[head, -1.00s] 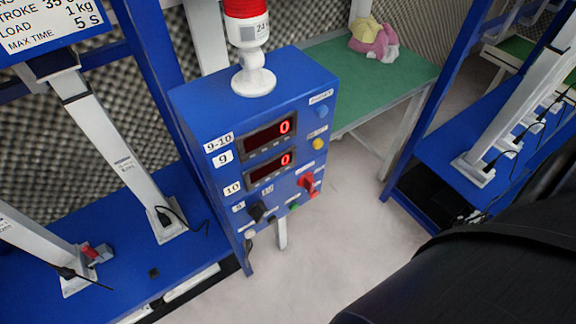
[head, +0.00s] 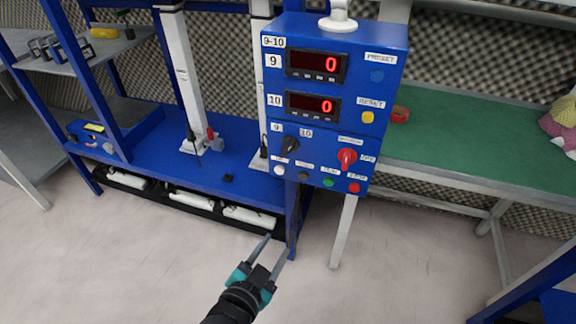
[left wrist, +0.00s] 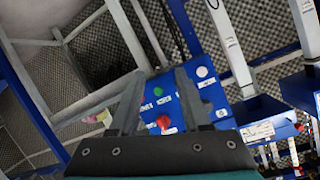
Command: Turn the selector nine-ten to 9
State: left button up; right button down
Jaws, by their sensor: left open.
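The nine-ten selector (head: 289,145) is a black knob low on the left of the blue control box (head: 384,62), below the labels 9 and 10. Which label it points to is too small to tell. My left gripper (head: 279,244) is open and empty, below and in front of the box, apart from the selector. In the left wrist view its two fingers (left wrist: 158,102) stand spread, with the blue box (left wrist: 214,96) and its coloured controls beyond them. I cannot make out the selector there. My right gripper is not in view.
A red knob (head: 347,157) sits right of the selector, and small buttons line the box's lower edge. Two displays (head: 316,66) read 0. A blue bench (head: 235,160) stands left and a green table (head: 450,150) right. The floor in front is clear.

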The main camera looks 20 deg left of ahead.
pick_arm(q)
notch_tip(320, 180, up, 13)
jog(key=w+a+t+b, duration=0.1)
jog(key=a+t+b, duration=0.1)
jog(key=t+b, duration=0.15)
jog(key=b, duration=0.3)
send_near(288, 150)
jog(key=shift+m+t+y, duration=0.25)
jog(key=shift+m+y, duration=0.05)
jog(key=shift+m, duration=0.1)
jog(key=w, duration=0.7)
jog(key=shift+w+d+f, duration=0.15)
jog(key=shift+d+f, duration=0.1)
jog(key=shift+d, duration=0.05)
jog(key=shift+w, duration=0.95)
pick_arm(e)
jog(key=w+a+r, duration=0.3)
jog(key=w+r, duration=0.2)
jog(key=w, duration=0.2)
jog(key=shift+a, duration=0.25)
pick_arm(q)
grip_shut()
